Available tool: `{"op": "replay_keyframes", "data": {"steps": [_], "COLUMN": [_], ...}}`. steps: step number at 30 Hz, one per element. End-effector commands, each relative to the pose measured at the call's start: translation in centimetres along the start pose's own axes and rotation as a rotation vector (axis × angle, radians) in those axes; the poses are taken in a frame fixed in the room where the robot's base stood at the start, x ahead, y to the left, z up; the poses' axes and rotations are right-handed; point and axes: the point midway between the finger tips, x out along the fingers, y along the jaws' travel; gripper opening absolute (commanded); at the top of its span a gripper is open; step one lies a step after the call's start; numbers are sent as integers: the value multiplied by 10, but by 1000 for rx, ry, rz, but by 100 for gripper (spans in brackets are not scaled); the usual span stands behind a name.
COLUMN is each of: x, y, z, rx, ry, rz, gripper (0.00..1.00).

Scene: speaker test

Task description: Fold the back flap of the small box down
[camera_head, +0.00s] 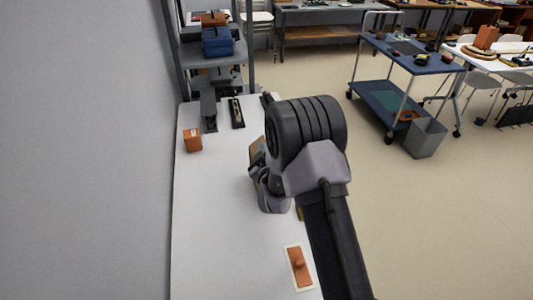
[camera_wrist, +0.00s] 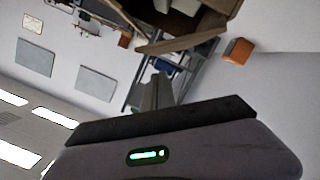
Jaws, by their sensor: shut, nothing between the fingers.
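The small box, brown like cardboard, is mostly hidden behind my arm in the head view, where only a tan edge (camera_head: 257,150) shows. In the wrist view the box (camera_wrist: 198,22) is cut off by the top edge, with its brown panels at an angle. I cannot tell which panel is the back flap. My gripper (camera_wrist: 160,122) fills the bottom of the wrist view as a dark bar and grey body with a green light. It is shut and empty, with a visible gap in the picture between it and the box. Its fingertips are hidden in the head view.
The white table (camera_head: 220,230) is clear at the front left. An orange block (camera_head: 192,140) stands near the wall side. Dark items (camera_head: 209,110) lie at the back near a shelf (camera_head: 215,80). A brown piece on a pale plate (camera_head: 299,267) lies at the front right.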

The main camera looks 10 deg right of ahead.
Motion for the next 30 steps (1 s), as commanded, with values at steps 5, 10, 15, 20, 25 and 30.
{"op": "replay_keyframes", "data": {"steps": [5,10,15,20,25,30], "x": [5,5,5,8,12,12], "y": [-1,0,0,-1,-1,2], "z": [19,22,22,32,47,50], "rx": [0,0,0,70,242,250], "ry": [1,1,1,3,2,1], "rz": [0,0,0,-13,-57,-62], "gripper": [0,0,0,0,0,0]}}
